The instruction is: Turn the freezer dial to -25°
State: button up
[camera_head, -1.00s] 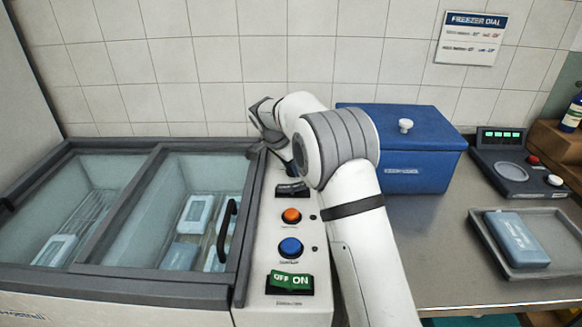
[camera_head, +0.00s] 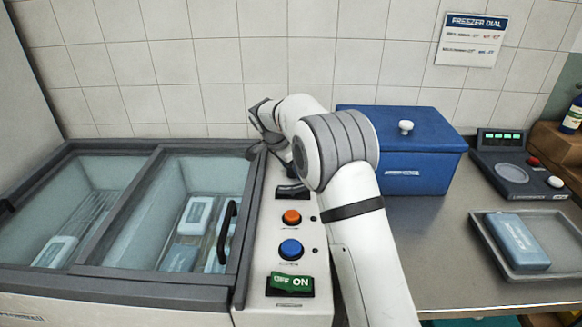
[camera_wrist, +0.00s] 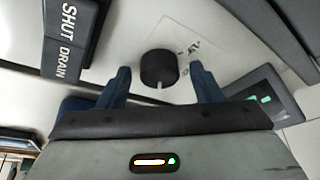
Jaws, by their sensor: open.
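The freezer dial is a round black knob (camera_wrist: 158,70) with a short white mark, on a white panel in the wrist view. Small printed marks lie beyond it to the upper right; I cannot read them. My gripper (camera_wrist: 160,76) is open, with one blue finger on each side of the knob and visible gaps between. In the head view my arm hides the knob and most of the gripper. The freezer (camera_head: 75,277) has glass lids, and its control panel (camera_head: 262,272) runs along its right side.
The panel also carries an orange button (camera_head: 292,217), a blue button (camera_head: 291,249) and a green OFF/ON switch (camera_head: 290,284). A SHUT/DRAIN block (camera_wrist: 72,40) is near the knob. A blue box (camera_head: 425,160) stands right of my arm. A FREEZER DIAL sign (camera_head: 470,40) hangs behind.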

jog(key=shift+r, duration=0.1)
jog(key=v, duration=0.7)
jog(key=shift+a+r, duration=0.2)
jog(key=shift+r, duration=0.05)
jog(key=shift+s, duration=0.15)
